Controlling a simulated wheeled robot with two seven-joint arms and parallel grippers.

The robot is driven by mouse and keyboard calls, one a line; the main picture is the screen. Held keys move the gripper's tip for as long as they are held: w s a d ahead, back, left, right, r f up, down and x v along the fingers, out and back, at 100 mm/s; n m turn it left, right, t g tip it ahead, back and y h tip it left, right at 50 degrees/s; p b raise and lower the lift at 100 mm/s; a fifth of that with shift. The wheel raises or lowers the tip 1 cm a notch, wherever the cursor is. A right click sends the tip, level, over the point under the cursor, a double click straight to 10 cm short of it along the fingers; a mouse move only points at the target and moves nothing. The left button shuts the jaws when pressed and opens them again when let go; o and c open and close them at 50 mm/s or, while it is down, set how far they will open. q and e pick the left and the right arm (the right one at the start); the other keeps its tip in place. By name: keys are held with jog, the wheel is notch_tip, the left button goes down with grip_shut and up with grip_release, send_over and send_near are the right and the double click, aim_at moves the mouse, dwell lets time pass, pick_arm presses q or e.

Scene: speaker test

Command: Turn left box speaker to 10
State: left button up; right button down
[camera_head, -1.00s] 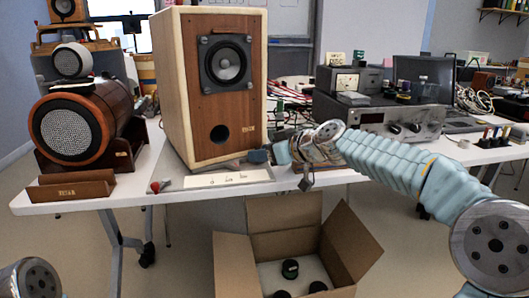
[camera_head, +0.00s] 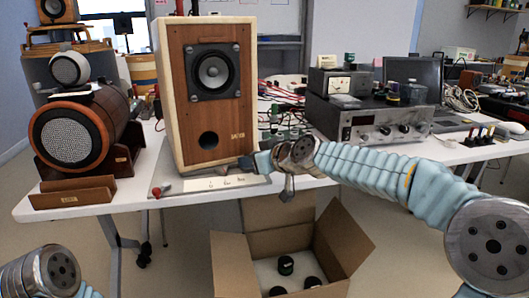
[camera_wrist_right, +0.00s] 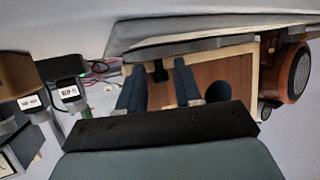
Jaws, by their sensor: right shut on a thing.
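The wooden box speaker (camera_head: 168,70) stands upright on the white table, with a round driver above a dark hole. It also shows in the wrist view (camera_wrist_right: 225,82). A grey control panel (camera_head: 185,188) with a white scale strip lies at its foot. A red-tipped knob (camera_head: 165,188) sits at the panel's left end. My right gripper (camera_head: 247,163) is at the panel's right end. In the wrist view its fingers (camera_wrist_right: 160,78) are closed around a small dark knob (camera_wrist_right: 160,72), mostly hidden in the head view. My left gripper is out of view; only part of my left arm shows.
A round wooden speaker (camera_head: 70,135) stands to the left, behind a small wooden stand (camera_head: 72,192). A grey instrument (camera_head: 385,127) stands to the right. An open cardboard box (camera_head: 232,255) with black round items is on the floor below the table edge.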

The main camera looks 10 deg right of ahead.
jog(key=shift+s+a+f, duration=0.15)
jog(key=shift+s+a, duration=0.05)
jog(key=shift+a, duration=0.05)
jog(key=c, duration=1)
grip_release()
jog(key=shift+c, duration=0.2)
jog(key=shift+s+d+r, duration=0.2)
jog(key=shift+s+r, duration=0.05)
jog(key=b+v, duration=0.3)
jog(key=v, duration=1)
